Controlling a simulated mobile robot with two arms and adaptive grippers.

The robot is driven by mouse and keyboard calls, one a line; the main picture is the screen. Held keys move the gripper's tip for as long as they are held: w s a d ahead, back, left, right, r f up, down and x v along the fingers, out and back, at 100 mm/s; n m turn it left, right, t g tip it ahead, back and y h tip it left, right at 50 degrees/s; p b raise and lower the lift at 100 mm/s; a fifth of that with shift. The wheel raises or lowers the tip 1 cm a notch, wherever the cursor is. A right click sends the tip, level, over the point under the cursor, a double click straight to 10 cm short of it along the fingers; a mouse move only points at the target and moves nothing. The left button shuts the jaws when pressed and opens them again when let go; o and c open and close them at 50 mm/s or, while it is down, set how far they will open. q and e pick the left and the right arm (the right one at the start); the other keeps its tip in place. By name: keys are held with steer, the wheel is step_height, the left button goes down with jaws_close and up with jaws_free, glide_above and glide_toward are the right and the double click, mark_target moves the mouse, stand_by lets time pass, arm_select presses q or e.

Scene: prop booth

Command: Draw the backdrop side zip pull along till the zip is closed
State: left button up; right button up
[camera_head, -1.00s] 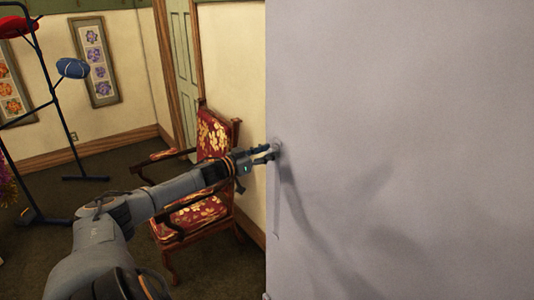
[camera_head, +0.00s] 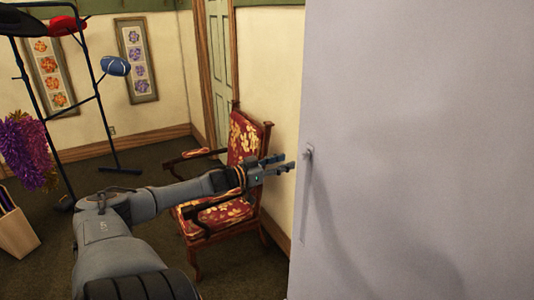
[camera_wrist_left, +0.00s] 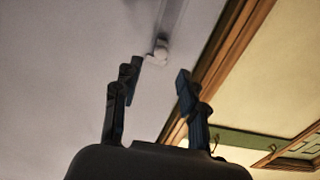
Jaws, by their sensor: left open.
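The backdrop (camera_head: 420,130) is a tall pale grey panel filling the right of the head view. The small zip pull (camera_head: 308,153) sits near its left edge, at the upper end of a thin vertical track line (camera_head: 304,205). My left gripper (camera_head: 283,162) is open and empty, just left of the pull, with a small gap between them. In the left wrist view the pale pull (camera_wrist_left: 161,52) lies beyond the open fingertips (camera_wrist_left: 159,74), roughly in line with the space between them. A straight track (camera_wrist_left: 171,18) runs from the pull to the top edge. My right gripper is not in view.
A red floral armchair (camera_head: 243,138) stands behind my left forearm. A dark rack (camera_head: 97,85) with hats and a purple feathery item (camera_head: 25,150) stands at the left. A box (camera_head: 15,225) is on the carpet. Open floor lies between rack and chair.

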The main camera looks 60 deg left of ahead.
arm_select(q)
steer(key=shift+s+a, duration=0.2)
steer(key=shift+s, duration=2.55)
